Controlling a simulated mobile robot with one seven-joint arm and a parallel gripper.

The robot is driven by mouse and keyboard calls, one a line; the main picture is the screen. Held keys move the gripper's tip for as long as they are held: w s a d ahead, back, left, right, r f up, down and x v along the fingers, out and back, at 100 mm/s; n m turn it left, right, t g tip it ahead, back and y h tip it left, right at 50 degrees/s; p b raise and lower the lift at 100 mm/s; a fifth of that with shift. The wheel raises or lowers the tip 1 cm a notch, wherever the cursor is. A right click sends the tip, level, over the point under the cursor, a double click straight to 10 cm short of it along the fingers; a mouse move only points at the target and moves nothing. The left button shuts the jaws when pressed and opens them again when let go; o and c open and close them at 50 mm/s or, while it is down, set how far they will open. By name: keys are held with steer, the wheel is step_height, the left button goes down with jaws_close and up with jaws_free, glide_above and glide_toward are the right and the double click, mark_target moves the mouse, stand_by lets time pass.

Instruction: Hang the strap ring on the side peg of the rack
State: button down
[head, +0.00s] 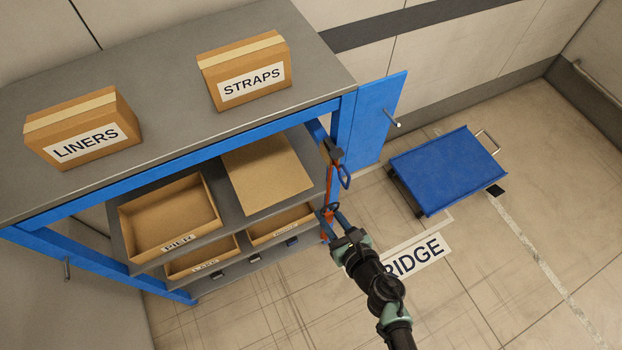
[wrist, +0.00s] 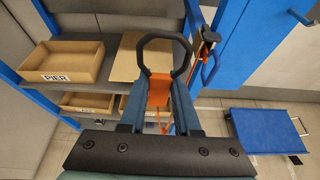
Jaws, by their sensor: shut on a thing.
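My gripper (head: 333,222) is shut on the strap ring (wrist: 143,50), a dark ring with an orange piece (wrist: 159,88) at its base between my fingers. The ring stands up beyond the fingertips in the wrist view. It is small and partly hidden in the head view, by the rack's front right corner. The side peg (head: 392,119) is a short pale metal pin on the blue side panel (head: 372,125); it also shows in the wrist view (wrist: 299,17). It is bare, beyond and right of my gripper, with a clear gap between them.
A dark clip with a blue loop (head: 345,178) and an orange strap is close by at the rack post; I cannot tell whether it joins my strap. Shelf trays (head: 207,188) are left. A blue cart (head: 445,168) stands right, with open floor around it.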

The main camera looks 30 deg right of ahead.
steer(key=d+b, duration=2.2)
steer(key=d, duration=0.4)
steer(key=shift+d, duration=0.25)
steer(key=w+b, duration=0.2)
steer(key=w, duration=0.4)
steer(key=shift+b, duration=0.4)
steer(key=shift+w, duration=0.15)
steer(key=shift+w+f+b, duration=0.15)
steer(key=shift+w+b, duration=0.25)
steer(key=shift+w, duration=0.85)
steer(key=shift+w+f+b, duration=0.1)
steer(key=shift+w+b, duration=0.25)
steer(key=shift+w, duration=0.9)
